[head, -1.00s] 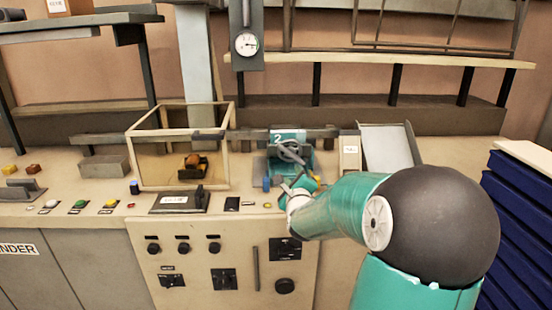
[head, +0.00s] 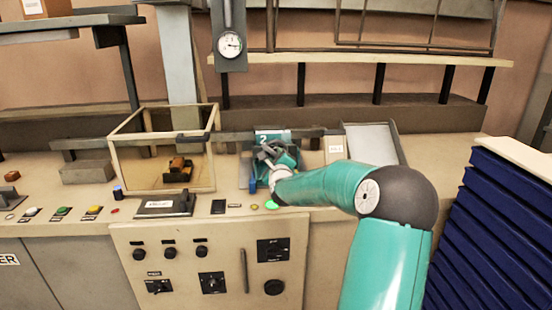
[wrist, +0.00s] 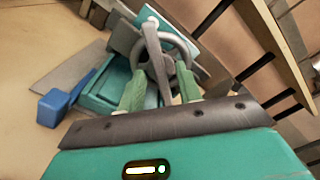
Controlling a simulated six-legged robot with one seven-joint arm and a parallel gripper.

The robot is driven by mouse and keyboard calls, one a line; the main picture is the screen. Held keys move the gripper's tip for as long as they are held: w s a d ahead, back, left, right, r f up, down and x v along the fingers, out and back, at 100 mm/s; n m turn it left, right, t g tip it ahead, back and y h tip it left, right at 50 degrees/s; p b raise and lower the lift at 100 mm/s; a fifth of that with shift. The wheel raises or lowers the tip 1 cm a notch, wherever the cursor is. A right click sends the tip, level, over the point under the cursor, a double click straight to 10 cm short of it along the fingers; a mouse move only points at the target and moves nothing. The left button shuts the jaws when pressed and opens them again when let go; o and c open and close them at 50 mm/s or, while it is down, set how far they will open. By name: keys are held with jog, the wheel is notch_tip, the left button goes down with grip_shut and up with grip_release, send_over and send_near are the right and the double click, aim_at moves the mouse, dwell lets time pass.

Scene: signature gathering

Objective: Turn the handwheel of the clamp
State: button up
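The clamp is a teal block with a blue lever (wrist: 55,107) at its left in the wrist view. It sits on the bench under a plate marked 2 (head: 272,136). Its grey handwheel (wrist: 186,50) is a ring with a long grey bar across it, in the upper middle of the wrist view. My gripper (wrist: 160,70) has its two green fingers apart, one on each side of the wheel's lower part and the bar. I cannot tell whether they touch it. In the head view my gripper (head: 277,162) is at the clamp and partly hides the wheel.
A wood-framed clear box (head: 160,150) stands left of the clamp. A sloped grey panel (head: 372,144) is at its right. A gauge (head: 230,44) hangs above. A green button (head: 271,205) is on the bench edge below. Stacked blue trays (head: 490,230) stand at the far right.

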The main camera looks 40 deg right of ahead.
jog(key=shift+w+d, duration=0.2)
jog(key=shift+w, duration=0.1)
grip_shut()
